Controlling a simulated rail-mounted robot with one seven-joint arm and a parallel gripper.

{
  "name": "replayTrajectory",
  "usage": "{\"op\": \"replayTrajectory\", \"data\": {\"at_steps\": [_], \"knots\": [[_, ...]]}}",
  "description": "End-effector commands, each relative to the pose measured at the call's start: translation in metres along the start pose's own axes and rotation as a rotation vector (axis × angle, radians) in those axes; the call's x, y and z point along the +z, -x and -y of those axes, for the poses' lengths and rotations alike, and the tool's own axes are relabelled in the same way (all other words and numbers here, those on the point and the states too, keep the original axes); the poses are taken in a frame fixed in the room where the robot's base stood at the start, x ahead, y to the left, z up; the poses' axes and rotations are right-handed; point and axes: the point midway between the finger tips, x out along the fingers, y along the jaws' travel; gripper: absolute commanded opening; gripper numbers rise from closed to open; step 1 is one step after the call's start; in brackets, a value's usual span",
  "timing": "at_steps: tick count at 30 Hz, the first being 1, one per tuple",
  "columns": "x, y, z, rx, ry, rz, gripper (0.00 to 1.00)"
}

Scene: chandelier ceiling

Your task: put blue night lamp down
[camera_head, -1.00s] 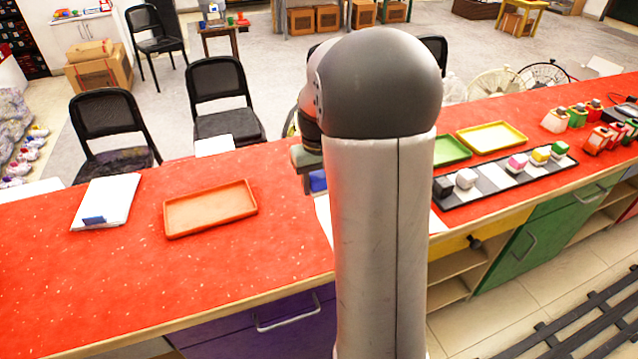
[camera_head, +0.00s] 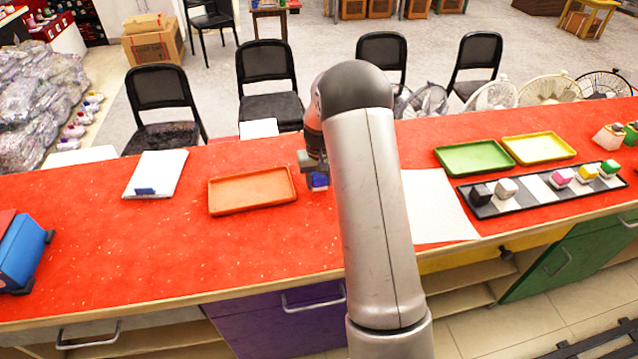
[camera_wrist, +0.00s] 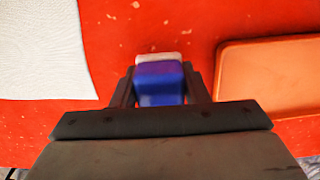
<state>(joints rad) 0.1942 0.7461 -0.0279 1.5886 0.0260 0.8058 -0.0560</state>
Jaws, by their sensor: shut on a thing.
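The blue night lamp (camera_wrist: 160,84) is a small blue block with a whitish part at its far end. In the wrist view it sits between the two dark fingers of my gripper (camera_wrist: 160,92), which is shut on it. In the head view the lamp (camera_head: 319,181) shows as a small blue patch under my gripper (camera_head: 314,176), over the red counter (camera_head: 120,250) just right of the orange tray. My arm hides part of the gripper there. I cannot tell whether the lamp touches the counter.
The orange tray (camera_head: 252,190) is empty. White paper (camera_head: 436,206) lies right of my arm. Green (camera_head: 474,157) and yellow (camera_head: 538,149) trays and a striped board (camera_head: 540,190) with small lamp-like blocks stand farther right. The counter's front left is mostly clear, with a blue case (camera_head: 22,252) at the edge.

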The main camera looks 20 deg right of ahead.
Motion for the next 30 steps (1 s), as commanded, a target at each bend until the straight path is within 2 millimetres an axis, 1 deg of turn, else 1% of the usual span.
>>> {"op": "replayTrajectory", "data": {"at_steps": [1, 4, 11, 15, 16, 17, 18, 26, 30], "knots": [[0.002, -0.009, 0.000, 0.000, -0.001, 0.006, 0.18], [0.001, -0.019, 0.000, 0.000, 0.000, 0.004, 0.18], [0.001, -0.020, 0.000, 0.000, 0.000, 0.001, 0.18], [0.001, -0.025, 0.000, 0.000, 0.000, 0.001, 0.18], [0.001, -0.024, 0.000, 0.000, 0.000, 0.001, 0.49], [0.001, -0.023, 0.000, 0.000, 0.000, 0.001, 0.58], [0.001, -0.023, 0.000, 0.000, 0.000, 0.002, 0.63], [0.001, -0.022, -0.001, 0.000, 0.000, 0.001, 0.63], [0.000, -0.013, -0.001, 0.000, 0.000, -0.002, 0.63]]}}
